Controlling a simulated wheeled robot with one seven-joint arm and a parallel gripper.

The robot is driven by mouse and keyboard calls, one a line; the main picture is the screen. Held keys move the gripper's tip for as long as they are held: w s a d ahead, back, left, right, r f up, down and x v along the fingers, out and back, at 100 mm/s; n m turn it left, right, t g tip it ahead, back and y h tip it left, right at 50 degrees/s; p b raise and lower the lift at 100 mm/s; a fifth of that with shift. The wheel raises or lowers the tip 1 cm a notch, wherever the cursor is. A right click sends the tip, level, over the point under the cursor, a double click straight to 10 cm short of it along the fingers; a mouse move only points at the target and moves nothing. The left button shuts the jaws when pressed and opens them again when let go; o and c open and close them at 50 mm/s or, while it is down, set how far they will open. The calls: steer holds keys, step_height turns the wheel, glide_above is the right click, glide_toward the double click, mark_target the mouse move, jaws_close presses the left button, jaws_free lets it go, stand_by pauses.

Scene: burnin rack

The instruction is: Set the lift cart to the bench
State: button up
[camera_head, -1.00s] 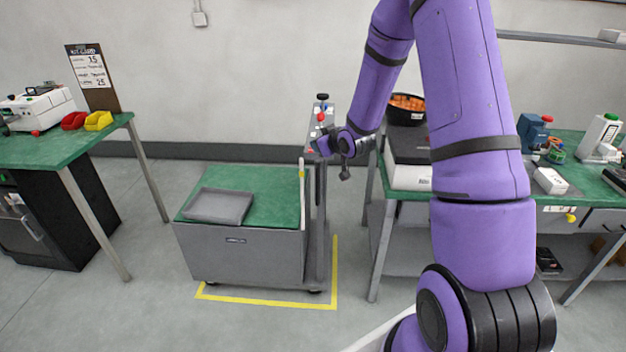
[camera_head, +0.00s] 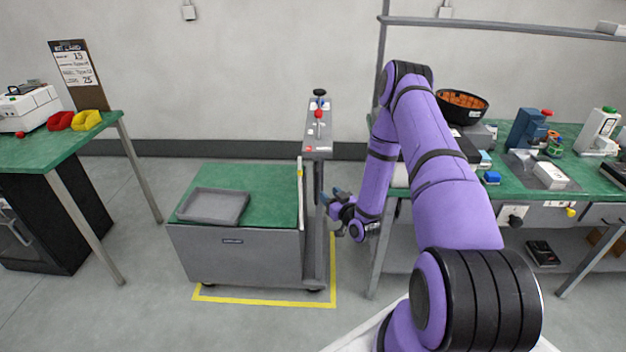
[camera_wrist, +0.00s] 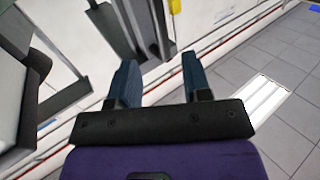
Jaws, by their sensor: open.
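The lift cart (camera_head: 240,255) is a grey box with a green top (camera_head: 255,190). It stands on the floor inside a yellow taped outline, between two benches. A control post (camera_head: 317,150) rises at its right side, with a black knob (camera_head: 319,93) and a red-topped lever (camera_head: 319,113) on its panel. The right bench (camera_head: 520,190) has a green top, which looks higher than the cart's. My gripper (camera_head: 333,198) is open and empty, just right of the post and below its panel. In the wrist view the gripper (camera_wrist: 158,75) points down toward the floor and a grey post.
A grey tray (camera_head: 213,222) lies on the cart top. The left bench (camera_head: 60,150) holds a white device, red and yellow bins and a clipboard (camera_head: 78,75). The right bench carries a black bowl (camera_head: 461,105) and several devices. Floor in front of the cart is clear.

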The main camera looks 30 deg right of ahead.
mark_target(318, 183)
steer(key=w, duration=1)
steer(key=shift+w, duration=0.4)
jaws_close()
